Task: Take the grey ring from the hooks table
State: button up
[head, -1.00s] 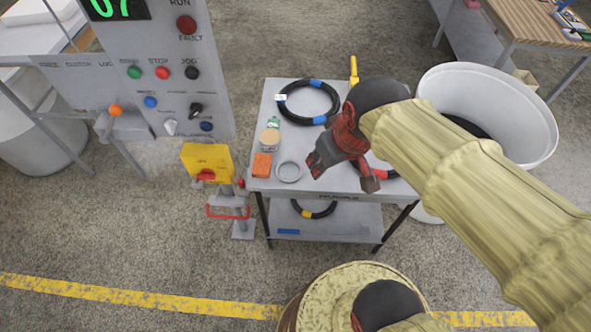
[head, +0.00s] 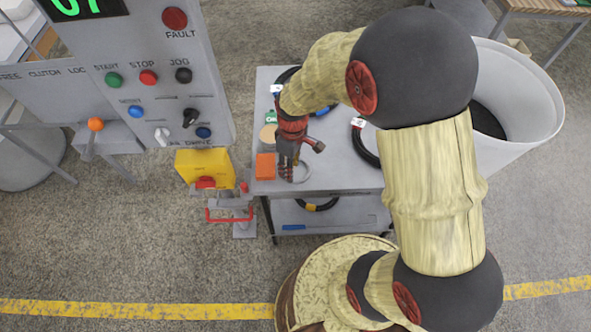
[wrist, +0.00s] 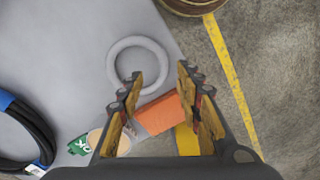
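The grey ring (head: 303,172) lies flat on the grey hooks table (head: 345,182), near its front left corner. In the wrist view the whole ring (wrist: 138,41) shows just beyond my fingertips, with bare table inside it. My gripper (head: 287,176) is above the table's front left part and partly covers the ring in the head view. In the wrist view my gripper (wrist: 160,88) is open, its two fingers apart with nothing held between them. An orange block (wrist: 158,112) shows below and between the fingers.
The orange block (head: 265,166) sits left of the ring. A round tan-topped container (head: 268,136) and a green item (head: 271,117) stand behind it. Black hoses (head: 365,150) lie on the table. A control panel (head: 150,80) stands left, and a white bin (head: 535,110) right.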

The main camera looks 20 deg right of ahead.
jog(key=f, duration=0.1)
jog(key=f+b, duration=0.1)
jog(key=f, duration=0.2)
jog(key=shift+s+a+f+b, duration=0.1)
jog(key=shift+a+f+b, duration=0.15)
jog(key=shift+f+b, duration=0.15)
jog(key=shift+c, duration=0.4)
jog(key=c, duration=0.8)
grip_shut()
